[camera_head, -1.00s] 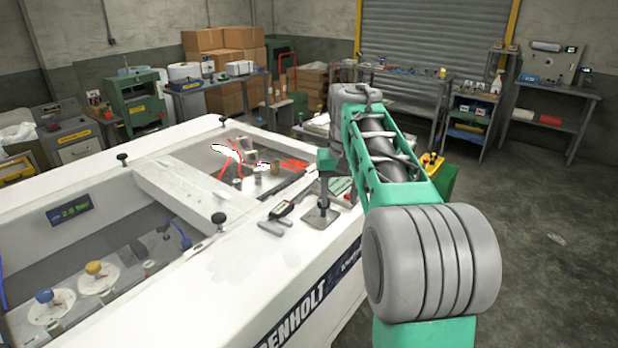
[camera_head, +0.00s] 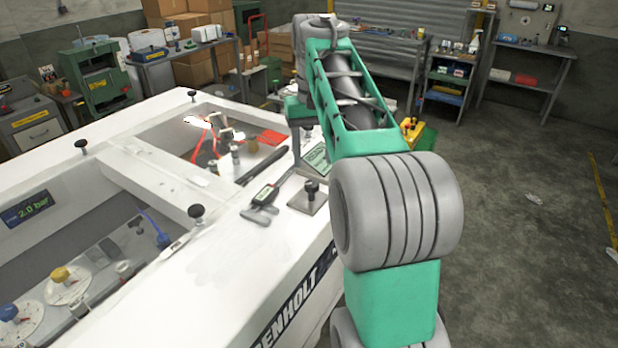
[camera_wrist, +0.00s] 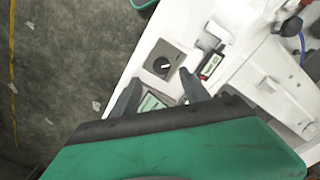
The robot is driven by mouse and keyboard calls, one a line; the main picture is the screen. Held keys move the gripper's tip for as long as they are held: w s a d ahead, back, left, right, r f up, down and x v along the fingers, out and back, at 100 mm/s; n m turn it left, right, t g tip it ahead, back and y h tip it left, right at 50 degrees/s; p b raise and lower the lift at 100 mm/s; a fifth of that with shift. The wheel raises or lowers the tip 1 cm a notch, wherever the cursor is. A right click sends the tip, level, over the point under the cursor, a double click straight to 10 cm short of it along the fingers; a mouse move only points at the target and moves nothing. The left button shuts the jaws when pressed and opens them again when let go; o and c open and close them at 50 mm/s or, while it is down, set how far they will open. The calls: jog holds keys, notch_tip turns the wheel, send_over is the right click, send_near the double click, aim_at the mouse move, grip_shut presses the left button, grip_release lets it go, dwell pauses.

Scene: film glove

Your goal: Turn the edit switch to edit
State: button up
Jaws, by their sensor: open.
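The switch is a dark knob (camera_head: 311,188) on a square grey plate at the machine's white edge. In the wrist view the knob (camera_wrist: 163,65) is round and black with a white pointer mark. Its lettering is too small to read, so I cannot tell its set position. My gripper (camera_wrist: 158,92) is open and empty, with its two dark fingers spread just short of the switch plate in the picture, apart from the knob. In the head view my arm hides most of the gripper.
A handheld device with a small display (camera_head: 268,193) lies beside the switch plate. A green-printed card (camera_head: 317,158) lies just behind it. The white machine (camera_head: 215,262) has recessed bays with dials and black knobs. Open floor (camera_head: 530,230) lies to the right.

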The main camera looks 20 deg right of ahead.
aim_at(312, 183)
jog(key=shift+s+a+f, duration=0.15)
jog(key=shift+f, duration=2)
notch_tip(312, 183, down, 3)
jog(key=shift+r+b, duration=0.2)
jog(key=shift+b, duration=1.05)
jog(key=shift+r, duration=0.1)
jog(key=shift+c, duration=0.3)
